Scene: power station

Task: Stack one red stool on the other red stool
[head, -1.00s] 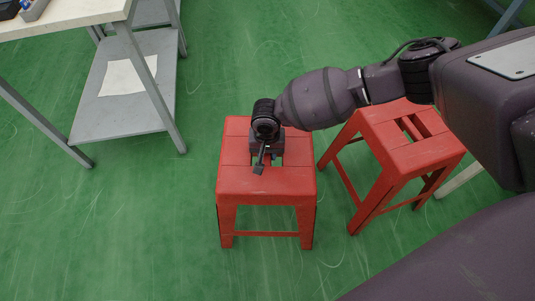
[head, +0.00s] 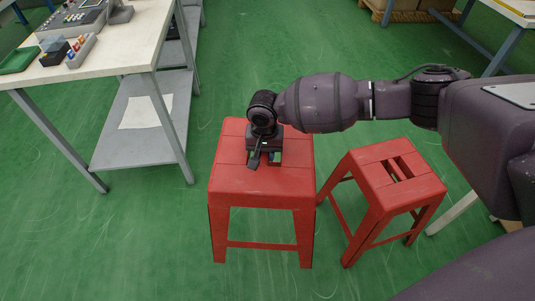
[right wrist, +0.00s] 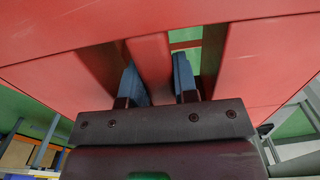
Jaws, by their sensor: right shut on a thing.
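A red stool (head: 235,185) stands upright in the middle of the head view. My right gripper (head: 266,160) points down into the slots of its seat. In the right wrist view, the gripper (right wrist: 159,82) has a finger on each side of the slat between two slots and is shut on it. This held stool looks raised, but its clearance above the floor is hard to judge. The other red stool (head: 371,170) stands upright on the floor just to the right, its slotted seat empty. My right arm passes behind and above it. My left gripper is not in view.
A white-topped workbench (head: 130,45) with a lower grey shelf (head: 140,148) stands at the left, with devices and a green tray (head: 19,60) on top. Another table (head: 510,12) is at the upper right. Green floor (head: 250,60) is clear beyond the stools.

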